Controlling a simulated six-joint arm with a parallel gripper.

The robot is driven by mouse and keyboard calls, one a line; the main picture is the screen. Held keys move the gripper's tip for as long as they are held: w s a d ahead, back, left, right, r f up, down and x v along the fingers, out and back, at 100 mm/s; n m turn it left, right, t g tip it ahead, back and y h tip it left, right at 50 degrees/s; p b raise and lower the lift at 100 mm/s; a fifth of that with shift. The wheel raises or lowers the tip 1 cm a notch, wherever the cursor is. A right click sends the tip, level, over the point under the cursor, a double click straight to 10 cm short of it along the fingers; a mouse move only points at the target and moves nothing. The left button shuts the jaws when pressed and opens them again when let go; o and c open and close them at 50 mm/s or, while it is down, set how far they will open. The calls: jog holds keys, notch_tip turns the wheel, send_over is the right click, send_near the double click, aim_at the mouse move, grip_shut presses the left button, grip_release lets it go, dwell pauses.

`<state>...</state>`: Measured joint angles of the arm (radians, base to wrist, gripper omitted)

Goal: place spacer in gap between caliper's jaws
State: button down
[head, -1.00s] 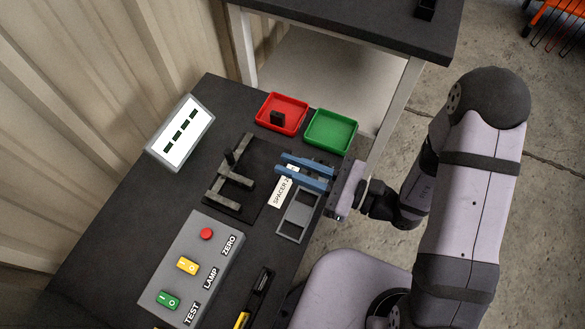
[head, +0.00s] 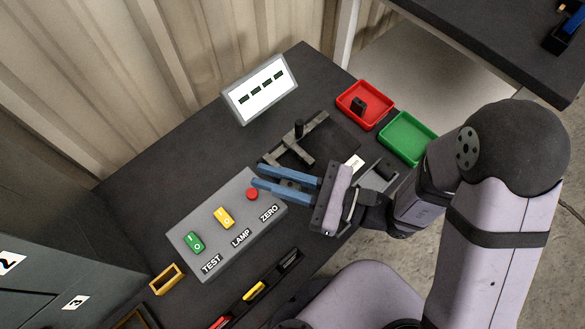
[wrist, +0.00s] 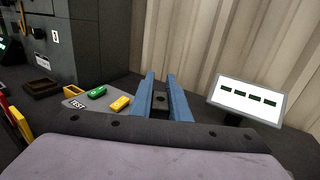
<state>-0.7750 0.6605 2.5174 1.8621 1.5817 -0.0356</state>
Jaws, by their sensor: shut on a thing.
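My gripper (head: 257,177) is at the near side of the caliper, its blue fingertips beside the red ZERO button. In the wrist view, a small dark block with a round mark, seemingly the spacer (wrist: 160,101), sits between the blue fingers (wrist: 160,76). The fingers are apart and shut on it; in the head view they hide it. The dark grey caliper (head: 299,146) lies on a dark mat, its jaws partly hidden behind the fingers, so the gap is not clear. A dark post stands on its beam.
A grey control box (head: 215,250) with a red button (head: 252,193) and two switches is close by the fingers. A display (head: 260,90) shows several dashes. A red tray (head: 380,121) holds a dark block; a green tray (head: 407,138) looks empty. A grey holder (head: 371,180) is partly hidden.

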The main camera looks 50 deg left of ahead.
jog(key=w+a+r+m+t+y, duration=0.1)
jog(key=w+a+m+t+y, duration=0.1)
jog(key=w+a+m+t, duration=0.55)
jog(key=shift+n+t, duration=0.45)
jog(key=shift+n, duration=0.5)
jog(key=shift+w+f+b, duration=0.25)
jog(key=shift+f+b, duration=0.25)
jog(key=shift+f, duration=1.15)
jog(key=shift+w+f+b, duration=0.3)
jog(key=shift+f+b, duration=0.25)
jog(key=shift+f, duration=1.15)
jog(key=shift+w+f+b, duration=0.25)
jog(key=shift+f+b, duration=0.25)
jog(key=shift+f, duration=1.15)
jog(key=shift+f, duration=0.2)
jog(key=c, duration=1.7)
grip_release()
jog(key=shift+r, duration=0.2)
